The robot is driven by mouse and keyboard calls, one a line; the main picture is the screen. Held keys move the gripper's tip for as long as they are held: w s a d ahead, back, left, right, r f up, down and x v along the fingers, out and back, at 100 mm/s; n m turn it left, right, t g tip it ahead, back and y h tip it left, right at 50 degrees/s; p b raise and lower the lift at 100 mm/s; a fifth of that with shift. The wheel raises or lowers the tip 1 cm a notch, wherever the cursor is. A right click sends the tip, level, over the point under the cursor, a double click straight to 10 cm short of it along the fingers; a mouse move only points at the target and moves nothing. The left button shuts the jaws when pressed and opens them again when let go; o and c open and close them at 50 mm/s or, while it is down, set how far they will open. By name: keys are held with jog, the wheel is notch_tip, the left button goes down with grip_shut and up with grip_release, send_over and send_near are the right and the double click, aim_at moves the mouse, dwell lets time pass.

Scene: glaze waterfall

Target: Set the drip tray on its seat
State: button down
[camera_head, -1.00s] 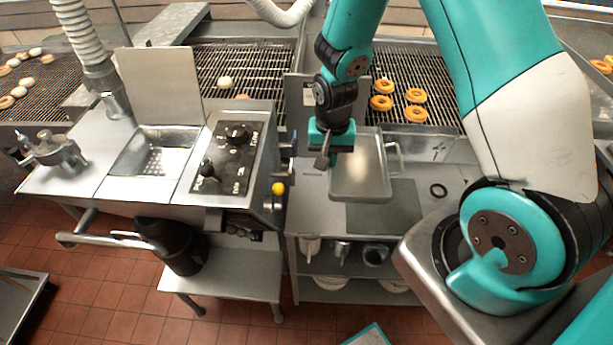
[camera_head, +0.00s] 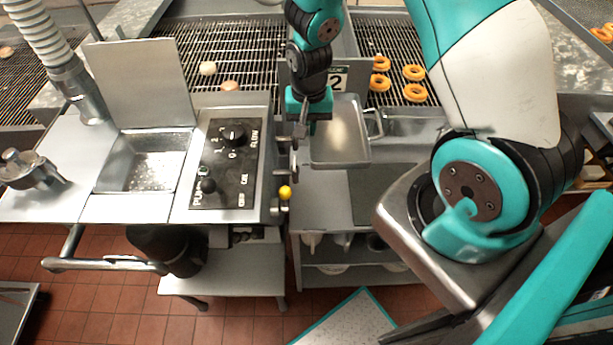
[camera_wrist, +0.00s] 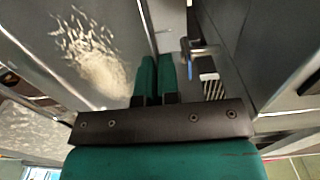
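The drip tray (camera_head: 343,146) is a shallow grey metal pan with a wire handle at its right. In the head view it is raised beside the right side of the control unit (camera_head: 232,160). My gripper (camera_head: 308,118) is shut on its left rim near the back corner. In the wrist view the teal fingertips (camera_wrist: 157,66) are close together with the rim between them, and the tray floor (camera_wrist: 75,50) fills the left. Short brackets (camera_head: 284,160) stick out from the control unit's right side, close to the tray. I cannot tell which part is the seat.
A yellow knob (camera_head: 285,193) is on the control unit's near right edge. Doughnuts (camera_head: 414,92) rest on the wire rack behind. A white floor mat (camera_head: 350,322) lies in front.

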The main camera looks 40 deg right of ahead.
jog(key=shift+d+f+b, duration=0.15)
jog(key=shift+f+b, duration=0.8)
jog(key=shift+f, duration=0.1)
jog(key=b, duration=1.9)
send_over(309, 196)
notch_tip(309, 196, down, 19)
jog(key=shift+w, duration=0.1)
jog(key=shift+f+b, duration=0.35)
jog(key=shift+f, duration=0.1)
jog(key=shift+f+b, duration=2.1)
jog(key=shift+f, duration=0.25)
jog(key=shift+f+b, duration=0.4)
jog(key=shift+f, duration=0.2)
jog(key=c, duration=1.3)
grip_release()
jog(key=shift+o, duration=0.2)
